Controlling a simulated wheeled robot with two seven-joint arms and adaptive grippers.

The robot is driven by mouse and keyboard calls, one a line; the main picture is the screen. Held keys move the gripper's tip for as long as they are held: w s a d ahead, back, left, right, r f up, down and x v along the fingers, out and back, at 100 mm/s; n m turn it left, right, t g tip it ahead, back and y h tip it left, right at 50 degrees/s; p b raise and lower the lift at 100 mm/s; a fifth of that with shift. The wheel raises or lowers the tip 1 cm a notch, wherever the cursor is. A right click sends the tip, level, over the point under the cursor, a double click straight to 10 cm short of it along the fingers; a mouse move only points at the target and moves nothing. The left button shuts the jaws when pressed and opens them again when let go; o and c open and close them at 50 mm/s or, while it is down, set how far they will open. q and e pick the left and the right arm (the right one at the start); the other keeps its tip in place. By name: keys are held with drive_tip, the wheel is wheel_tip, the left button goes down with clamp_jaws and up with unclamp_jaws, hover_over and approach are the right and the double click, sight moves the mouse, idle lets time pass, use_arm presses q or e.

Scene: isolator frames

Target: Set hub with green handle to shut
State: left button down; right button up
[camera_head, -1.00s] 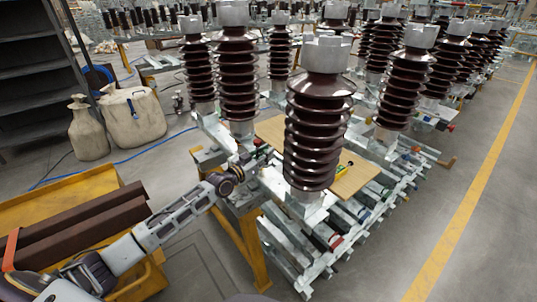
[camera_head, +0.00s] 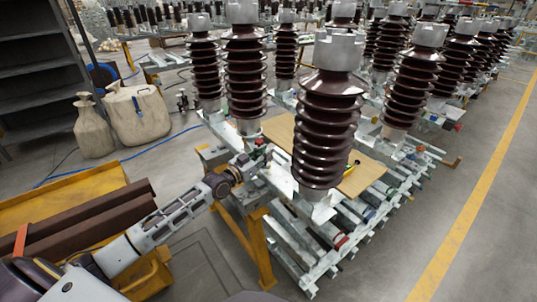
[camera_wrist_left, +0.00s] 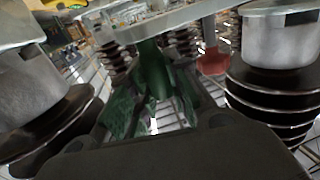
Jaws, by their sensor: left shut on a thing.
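The green handle (camera_wrist_left: 153,75) of the hub hangs below a grey metal bar in the left wrist view. My left gripper (camera_wrist_left: 155,118) is shut on it, with the fingers partly dark and hard to separate from the green. In the head view, my left gripper (camera_head: 262,150) reaches the near end of the steel frame, beside the big brown insulator. The handle and the hub's exact setting are too small to tell there. My right gripper is not in view.
Tall brown ribbed insulators (camera_head: 328,120) stand close on the frame and flank the gripper in the wrist view. A red part (camera_wrist_left: 212,62) hangs to the right of the green handle. A yellow bin (camera_head: 75,190) with brown beams is at left. Floor at right is clear.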

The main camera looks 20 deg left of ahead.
use_arm(q)
drive_tip(key=shift+s+a, duration=0.4)
drive_tip(key=shift+a, duration=0.2)
drive_tip(key=s+a+p, duration=0.1)
drive_tip(key=s+a, duration=0.3)
drive_tip(key=a, duration=0.4)
drive_tip(key=shift+a+r, duration=0.25)
drive_tip(key=shift+a, duration=0.05)
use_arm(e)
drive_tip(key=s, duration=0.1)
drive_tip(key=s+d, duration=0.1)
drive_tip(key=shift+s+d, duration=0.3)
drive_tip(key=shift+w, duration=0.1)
use_arm(q)
drive_tip(key=c, duration=1.4)
unclamp_jaws()
drive_tip(key=shift+o, duration=0.3)
drive_tip(key=shift+f, duration=0.2)
drive_tip(key=shift+d, duration=0.1)
drive_tip(key=shift+s, duration=0.15)
